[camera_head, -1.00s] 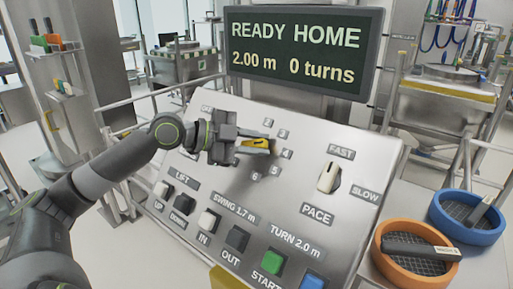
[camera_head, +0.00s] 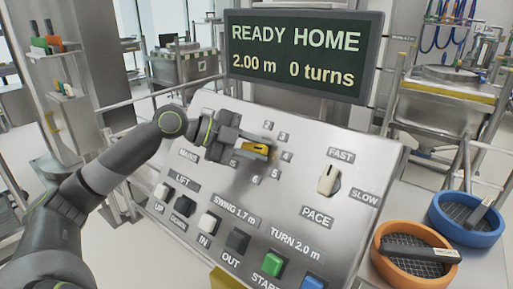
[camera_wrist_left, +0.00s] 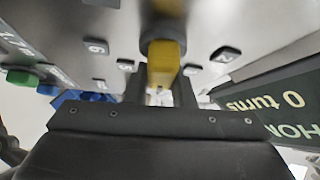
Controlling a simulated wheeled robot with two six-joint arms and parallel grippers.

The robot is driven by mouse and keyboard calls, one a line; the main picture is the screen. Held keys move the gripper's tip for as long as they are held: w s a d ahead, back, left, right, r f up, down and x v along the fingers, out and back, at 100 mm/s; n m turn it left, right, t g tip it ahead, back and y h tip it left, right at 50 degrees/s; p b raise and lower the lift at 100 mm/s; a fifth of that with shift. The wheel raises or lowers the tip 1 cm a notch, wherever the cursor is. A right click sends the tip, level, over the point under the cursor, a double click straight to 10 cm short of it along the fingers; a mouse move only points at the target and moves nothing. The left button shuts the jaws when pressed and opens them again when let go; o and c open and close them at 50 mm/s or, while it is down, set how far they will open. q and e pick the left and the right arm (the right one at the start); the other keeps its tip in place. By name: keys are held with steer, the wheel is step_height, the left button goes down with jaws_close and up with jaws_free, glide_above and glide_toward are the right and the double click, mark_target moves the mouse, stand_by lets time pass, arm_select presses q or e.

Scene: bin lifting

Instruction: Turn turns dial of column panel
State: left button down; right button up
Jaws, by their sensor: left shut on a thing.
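The column panel (camera_head: 300,222) is a light grey sloped board. Its turns dial has a yellow knob (camera_head: 254,150) ringed by number labels; the knob also shows in the left wrist view (camera_wrist_left: 163,62). My left gripper (camera_head: 258,152) reaches in from the left and is shut on the yellow knob, its fingers on either side of it. The gripper and arm hide part of the dial's left side. The display (camera_head: 303,52) above reads READY HOME, 2.00 m and 0 turns. My right gripper is out of view.
The pace knob (camera_head: 328,180) is right of the dial. Lift, swing and start buttons (camera_head: 271,264) line the panel's lower part. An orange ring tray (camera_head: 378,262) and a blue one (camera_head: 440,229), each holding a dark tool, sit at the right.

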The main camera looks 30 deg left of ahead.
arm_select(q)
steer(key=c, duration=1.2)
jaws_free()
steer(key=shift+c, duration=0.2)
steer(key=shift+b+v, duration=0.35)
steer(key=shift+v, duration=1.15)
steer(key=shift+s+a+r, duration=0.1)
steer(key=shift+s+a, duration=0.35)
steer(key=shift+a, duration=0.1)
steer(key=shift+s+a+r+b, duration=0.4)
steer(key=shift+a+b, duration=0.1)
steer(key=p, duration=2.4)
glide_toward(253, 148)
steer(key=r+v, duration=0.1)
steer(key=v, duration=0.4)
steer(key=shift+s+a+p, duration=0.5)
steer(key=shift+a+p, duration=0.05)
steer(key=shift+p, duration=0.35)
